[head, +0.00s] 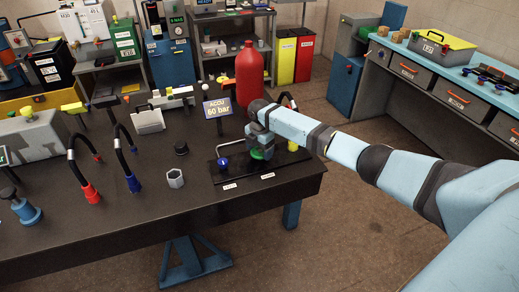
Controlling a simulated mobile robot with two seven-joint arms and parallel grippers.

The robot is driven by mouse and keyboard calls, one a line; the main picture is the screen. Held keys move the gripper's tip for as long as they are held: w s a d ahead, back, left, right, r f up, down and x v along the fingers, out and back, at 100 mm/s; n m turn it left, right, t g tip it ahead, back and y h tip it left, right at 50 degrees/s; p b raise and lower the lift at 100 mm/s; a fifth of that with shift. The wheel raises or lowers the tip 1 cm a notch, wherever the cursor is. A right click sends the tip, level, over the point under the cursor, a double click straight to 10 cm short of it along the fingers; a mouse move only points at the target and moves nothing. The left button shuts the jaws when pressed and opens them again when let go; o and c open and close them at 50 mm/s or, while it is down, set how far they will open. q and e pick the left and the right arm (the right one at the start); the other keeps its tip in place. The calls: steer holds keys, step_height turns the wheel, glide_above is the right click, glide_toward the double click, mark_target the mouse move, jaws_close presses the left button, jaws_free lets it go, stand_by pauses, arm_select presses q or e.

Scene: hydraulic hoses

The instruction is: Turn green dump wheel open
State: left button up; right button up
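The green dump wheel (262,154) sits low on a black base plate (243,178) at the right end of the dark table. My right arm reaches in from the right, and my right gripper (260,143) points down right over the green wheel. It covers the wheel's top. The fingertips are small and partly hidden, so I cannot tell whether they touch or grip the wheel. A small blue wheel (223,164) is on the same plate, to the left. My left gripper is not in view.
A red accumulator bottle (249,74) and an "ACCU 60 bar" sign (217,108) stand behind the plate. A yellow part (292,145) is just right of the gripper. Hoses with red (91,193) and blue (133,182) ends and a grey hex nut (175,178) are to the left.

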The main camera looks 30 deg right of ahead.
steer(key=shift+c, duration=1.3)
